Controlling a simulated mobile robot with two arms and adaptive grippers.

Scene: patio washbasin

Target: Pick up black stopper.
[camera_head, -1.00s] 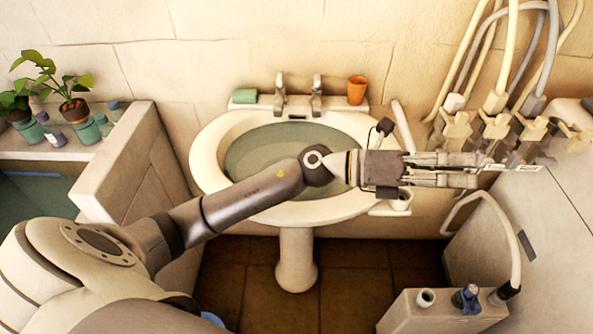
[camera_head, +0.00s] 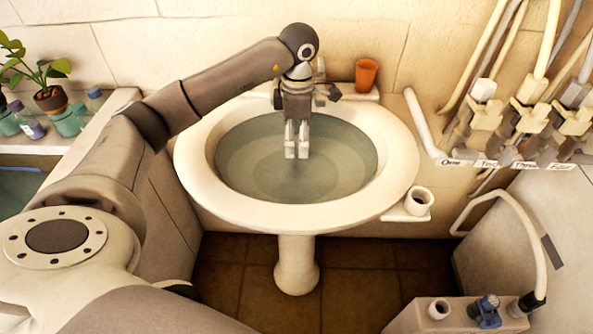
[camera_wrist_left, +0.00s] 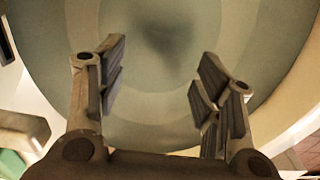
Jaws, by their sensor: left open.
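My left gripper (camera_head: 297,153) points down over the washbasin (camera_head: 300,210), with its fingertips above the middle of the bowl. In the left wrist view the two fingers (camera_wrist_left: 160,90) are spread apart, with nothing between them. Grey-green water fills the bowl. A dark blurred patch (camera_wrist_left: 172,38) shows in the bowl beyond the fingertips; it may be the black stopper, but its outline is unclear. In the head view I cannot make out the stopper. My right gripper is not in view.
An orange cup (camera_head: 366,75) stands on the basin's back right rim. A small cup (camera_head: 419,200) sits in a holder at the basin's right. Several taps with hoses (camera_head: 530,110) are on the right wall.

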